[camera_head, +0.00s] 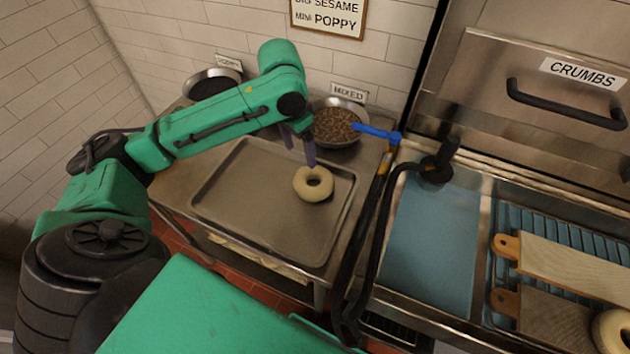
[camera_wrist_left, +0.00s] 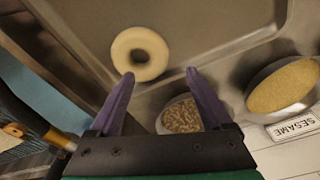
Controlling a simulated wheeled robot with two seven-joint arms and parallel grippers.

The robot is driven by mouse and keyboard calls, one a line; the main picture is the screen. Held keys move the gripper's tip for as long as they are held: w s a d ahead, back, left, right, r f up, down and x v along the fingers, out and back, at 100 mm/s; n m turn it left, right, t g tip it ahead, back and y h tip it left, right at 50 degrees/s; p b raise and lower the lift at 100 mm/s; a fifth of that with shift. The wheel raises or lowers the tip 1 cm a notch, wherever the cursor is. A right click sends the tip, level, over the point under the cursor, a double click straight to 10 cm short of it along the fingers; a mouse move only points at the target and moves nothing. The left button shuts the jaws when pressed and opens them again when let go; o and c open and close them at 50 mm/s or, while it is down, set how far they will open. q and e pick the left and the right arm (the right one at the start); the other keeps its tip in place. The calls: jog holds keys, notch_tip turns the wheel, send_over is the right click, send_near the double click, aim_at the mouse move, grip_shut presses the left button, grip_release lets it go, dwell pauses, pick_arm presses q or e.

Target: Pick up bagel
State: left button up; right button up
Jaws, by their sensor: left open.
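A pale, ring-shaped bagel (camera_head: 313,184) lies on the right part of a metal tray (camera_head: 235,235) on the steel counter. My left gripper (camera_head: 299,156) is above the tray's far edge, just behind the bagel, with its purple fingers pointing down. In the left wrist view the bagel (camera_wrist_left: 140,53) is beyond the fingertips and a little left of the middle. The left gripper (camera_wrist_left: 160,75) is open there, with nothing between its fingers. Part of the bagel touches the left fingertip in the picture; I cannot tell whether they are in contact. My right gripper is not in view.
A bowl of mixed seeds (camera_head: 335,125) stands behind the tray, and a dark bowl (camera_head: 212,84) stands at the back left. Another bagel (camera_head: 612,330) lies on a board at the far right.

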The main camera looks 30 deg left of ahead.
aim_at(304, 171)
pick_arm(q)
jog(key=f, duration=0.5)
jog(key=f+p, duration=0.1)
jog(key=f, duration=0.2)
jog(key=shift+w+d, duration=0.2)
jog(key=shift+w, duration=0.15)
grip_shut()
